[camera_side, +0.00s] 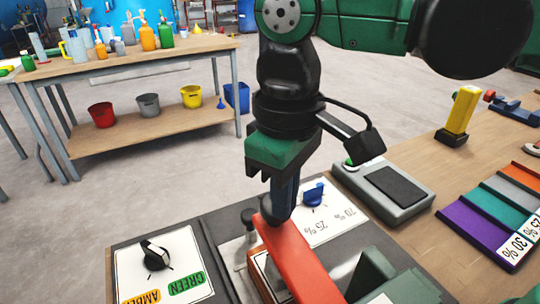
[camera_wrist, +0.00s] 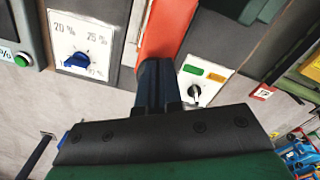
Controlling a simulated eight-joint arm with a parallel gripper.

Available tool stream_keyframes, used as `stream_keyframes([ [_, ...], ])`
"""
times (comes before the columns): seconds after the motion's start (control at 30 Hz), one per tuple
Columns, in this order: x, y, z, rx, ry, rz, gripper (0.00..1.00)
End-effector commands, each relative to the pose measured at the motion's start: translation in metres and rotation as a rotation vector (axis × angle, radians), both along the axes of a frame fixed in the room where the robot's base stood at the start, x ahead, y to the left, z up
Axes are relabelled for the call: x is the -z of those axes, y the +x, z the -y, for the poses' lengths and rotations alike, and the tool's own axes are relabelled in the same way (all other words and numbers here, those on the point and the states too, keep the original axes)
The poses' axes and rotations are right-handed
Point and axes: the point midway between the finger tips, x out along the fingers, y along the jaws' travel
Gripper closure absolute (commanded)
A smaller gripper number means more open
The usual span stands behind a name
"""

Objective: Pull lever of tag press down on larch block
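The tag press shows its long red lever (camera_side: 297,262) in the side view, sloping away from the front; it also shows in the wrist view (camera_wrist: 168,28). A dark round knob (camera_side: 276,207) sits at the lever's far end. My gripper (camera_side: 283,205) points down at this end, its dark fingers close together and touching or nearly touching the knob. In the wrist view the fingers (camera_wrist: 156,68) meet the lever's end with almost no gap between them. A grip on the knob cannot be made out. A brownish piece under the lever may be the larch block, mostly hidden.
A panel with a black dial (camera_side: 155,256) lies left of the lever, and one with a blue dial (camera_side: 314,195) right of it. A grey device (camera_side: 383,187) with a dark plate and coloured labelled strips (camera_side: 490,218) lie farther right. A yellow post (camera_side: 460,112) stands behind.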

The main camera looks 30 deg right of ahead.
Motion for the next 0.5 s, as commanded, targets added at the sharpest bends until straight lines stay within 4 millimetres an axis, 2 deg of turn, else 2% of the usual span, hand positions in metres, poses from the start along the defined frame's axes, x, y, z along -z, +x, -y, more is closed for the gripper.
stream_keyframes([
  [0.33, 0.018, 0.0, 0.0, 0.0, 0.0, -0.001, 1.0],
  [0.5, 0.013, 0.0, 0.0, 0.0, 0.0, -0.001, 1.0],
])
